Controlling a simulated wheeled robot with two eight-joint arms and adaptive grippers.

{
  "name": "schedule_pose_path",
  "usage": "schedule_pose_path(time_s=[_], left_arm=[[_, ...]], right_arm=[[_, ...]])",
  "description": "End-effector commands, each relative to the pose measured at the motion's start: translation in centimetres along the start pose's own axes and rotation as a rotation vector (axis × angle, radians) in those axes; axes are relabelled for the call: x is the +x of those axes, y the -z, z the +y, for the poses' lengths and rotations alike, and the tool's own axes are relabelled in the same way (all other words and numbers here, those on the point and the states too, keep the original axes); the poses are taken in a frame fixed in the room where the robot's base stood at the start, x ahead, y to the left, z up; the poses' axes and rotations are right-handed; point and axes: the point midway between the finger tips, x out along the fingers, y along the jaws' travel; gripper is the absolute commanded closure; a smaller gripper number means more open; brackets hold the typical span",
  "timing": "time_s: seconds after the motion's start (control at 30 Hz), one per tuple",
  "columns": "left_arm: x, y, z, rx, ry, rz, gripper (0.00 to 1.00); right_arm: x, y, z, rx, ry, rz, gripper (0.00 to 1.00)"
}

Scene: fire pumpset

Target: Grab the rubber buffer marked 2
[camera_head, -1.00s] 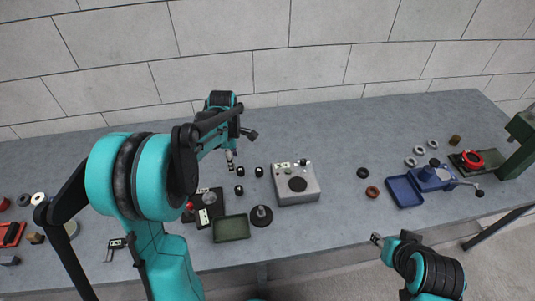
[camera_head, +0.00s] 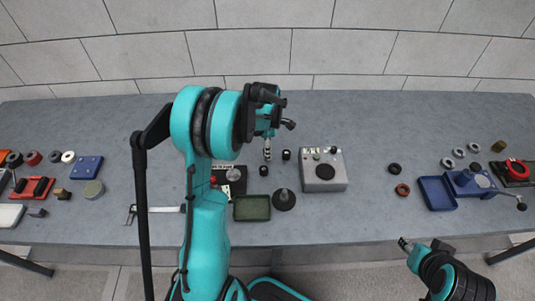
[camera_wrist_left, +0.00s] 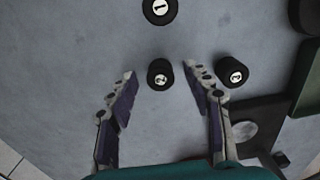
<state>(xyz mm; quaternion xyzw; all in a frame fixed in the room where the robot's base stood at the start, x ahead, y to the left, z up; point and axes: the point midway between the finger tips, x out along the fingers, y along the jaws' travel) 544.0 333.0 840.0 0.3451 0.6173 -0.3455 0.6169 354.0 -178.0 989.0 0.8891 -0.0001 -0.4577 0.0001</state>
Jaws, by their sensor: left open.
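The rubber buffer marked 2 (camera_wrist_left: 160,74) is a short black cylinder with a white number disc, standing on the table. In the left wrist view it sits between the tips of my left gripper (camera_wrist_left: 160,85), whose fingers are apart with a gap on each side. The buffer marked 1 (camera_wrist_left: 159,10) stands beyond it, and the buffer marked 3 (camera_wrist_left: 230,71) stands to the right, close to the right finger. In the head view my left gripper (camera_head: 267,151) points down among the small black buffers. My right gripper (camera_head: 404,243) is off the table's front edge, and its jaws are unclear.
A grey control box (camera_head: 324,170) stands right of the buffers. A green tray (camera_head: 252,208), a black round base with a post (camera_head: 284,200) and a dark fixture (camera_head: 230,182) lie in front. A blue tray (camera_head: 437,193) is farther right. Bare table lies behind the buffers.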

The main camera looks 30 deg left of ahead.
Motion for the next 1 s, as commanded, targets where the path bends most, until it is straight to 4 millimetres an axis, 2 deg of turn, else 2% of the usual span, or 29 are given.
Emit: schedule_pose_path(time_s=[0.1, 0.27, 0.7, 0.87, 1.0], left_arm=[[-0.1, 0.0, 0.0, 0.000, 0.000, 0.000, 0.52], [-0.2, 0.0, 0.0, 0.000, 0.000, 0.000, 0.94], [-0.6, 0.0, 0.0, 0.000, 0.000, 0.000, 0.94], [-2.3, 0.0, 0.0, 0.000, 0.000, 0.000, 0.94], [-4.8, 0.0, 0.0, 0.000, 0.000, 0.000, 0.94]], right_arm=[[-0.1, 0.1, 0.0, 0.000, 0.000, 0.000, 0.60], [-0.1, 0.1, 0.0, 0.000, 0.000, 0.000, 0.60], [-0.3, 0.2, 0.0, 0.000, 0.000, 0.000, 0.60], [-1.0, 0.7, 0.0, 0.000, 0.000, 0.000, 0.60], [-2.0, 1.4, 0.0, 0.000, 0.000, 0.000, 0.60]])
